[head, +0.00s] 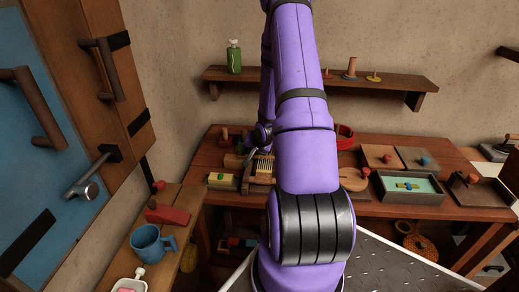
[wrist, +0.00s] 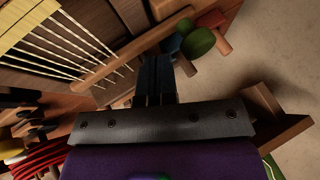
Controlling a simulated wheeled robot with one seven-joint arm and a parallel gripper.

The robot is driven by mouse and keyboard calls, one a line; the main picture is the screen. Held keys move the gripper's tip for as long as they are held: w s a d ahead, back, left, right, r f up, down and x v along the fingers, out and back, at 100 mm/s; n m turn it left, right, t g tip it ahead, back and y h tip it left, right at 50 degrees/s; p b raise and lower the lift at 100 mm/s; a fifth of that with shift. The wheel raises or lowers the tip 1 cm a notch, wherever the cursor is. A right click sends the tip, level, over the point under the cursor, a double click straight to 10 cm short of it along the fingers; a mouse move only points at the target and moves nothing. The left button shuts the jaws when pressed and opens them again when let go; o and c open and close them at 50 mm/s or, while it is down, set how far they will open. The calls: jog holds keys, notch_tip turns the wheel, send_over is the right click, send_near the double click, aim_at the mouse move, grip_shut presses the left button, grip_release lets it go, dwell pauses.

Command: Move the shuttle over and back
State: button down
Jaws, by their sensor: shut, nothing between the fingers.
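A small wooden loom (head: 259,180) with pale strings stands on the wooden table, left of my purple arm. In the wrist view its strings (wrist: 70,48) run at the upper left, and a wooden bar (wrist: 130,50) crosses beside them. My gripper (wrist: 155,68) shows there as dark fingers closed together, with nothing seen between them. It is just right of the strings and close to the bar; whether it touches is unclear. In the head view my gripper is small and mostly hidden by my arm. I cannot pick out the shuttle with certainty in either view.
A yellow block (head: 221,179) lies left of the loom. A tray (head: 410,188) and lidded boxes stand on the table's right side. A blue mug (head: 150,245) is on the left bench. A wall shelf (head: 338,85) holds a green bottle (head: 234,57). Green knob (wrist: 198,41) is near my fingers.

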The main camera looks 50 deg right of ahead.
jog(key=shift+w+a, duration=0.15)
jog(key=shift+w, duration=0.5)
jog(key=shift+w, duration=0.1)
jog(key=w+a, duration=0.1)
jog(key=w, duration=0.1)
jog(key=w+a, duration=0.2)
jog(key=w, duration=0.1)
jog(key=w+a, duration=0.2)
jog(key=w, duration=0.1)
jog(key=shift+w, duration=0.25)
jog(key=shift+a, duration=0.1)
